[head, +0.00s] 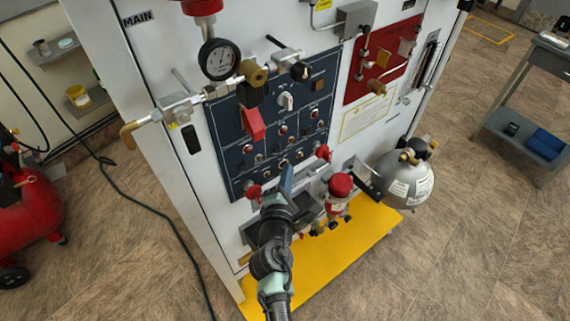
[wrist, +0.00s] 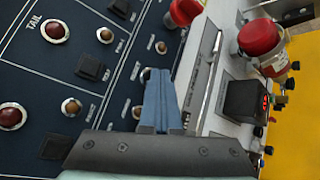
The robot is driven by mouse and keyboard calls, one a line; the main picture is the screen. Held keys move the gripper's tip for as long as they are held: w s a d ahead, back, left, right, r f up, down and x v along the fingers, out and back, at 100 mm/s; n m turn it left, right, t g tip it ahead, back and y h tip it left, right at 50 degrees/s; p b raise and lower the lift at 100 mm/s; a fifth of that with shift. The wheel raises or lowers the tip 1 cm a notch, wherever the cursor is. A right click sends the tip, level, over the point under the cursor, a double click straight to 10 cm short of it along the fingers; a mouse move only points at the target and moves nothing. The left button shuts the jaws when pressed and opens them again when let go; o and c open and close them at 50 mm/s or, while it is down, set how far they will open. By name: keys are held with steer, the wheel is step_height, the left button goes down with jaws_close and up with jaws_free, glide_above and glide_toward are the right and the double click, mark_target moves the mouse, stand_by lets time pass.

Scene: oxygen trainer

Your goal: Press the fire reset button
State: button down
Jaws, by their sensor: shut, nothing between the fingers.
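The dark blue control panel (head: 232,150) on the white cabinet carries several small buttons, lights and switches. It fills the left of the wrist view (wrist: 110,60). Small labels beside the buttons are mostly too blurred to read, so I cannot tell for certain which one is the fire reset button. My gripper (head: 287,170) is at the panel's lower edge. Its blue fingers are shut and empty in the wrist view (wrist: 158,74). A small round button (wrist: 138,111) shows just left of the fingers, and another (wrist: 161,47) lies beyond the tips. Contact with the panel cannot be told.
A red knob (wrist: 185,11) sits near the panel edge, beyond the fingertips. A red-capped fitting (head: 340,187) stands right of my gripper, above the yellow platform (head: 345,250). A grey tank (head: 405,180) is farther right. A red guarded lever (head: 253,125) projects from the panel.

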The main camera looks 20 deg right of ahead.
stand_by(0.3)
steer(key=shift+s+d+p, duration=0.25)
steer(key=shift+s+p, duration=0.1)
steer(key=shift+s, duration=0.4)
steer(key=s, duration=0.1)
steer(key=s+d+p, duration=0.1)
steer(key=s, duration=0.1)
steer(key=s+p, duration=0.1)
steer(key=shift+s+d, duration=0.35)
stand_by(0.6)
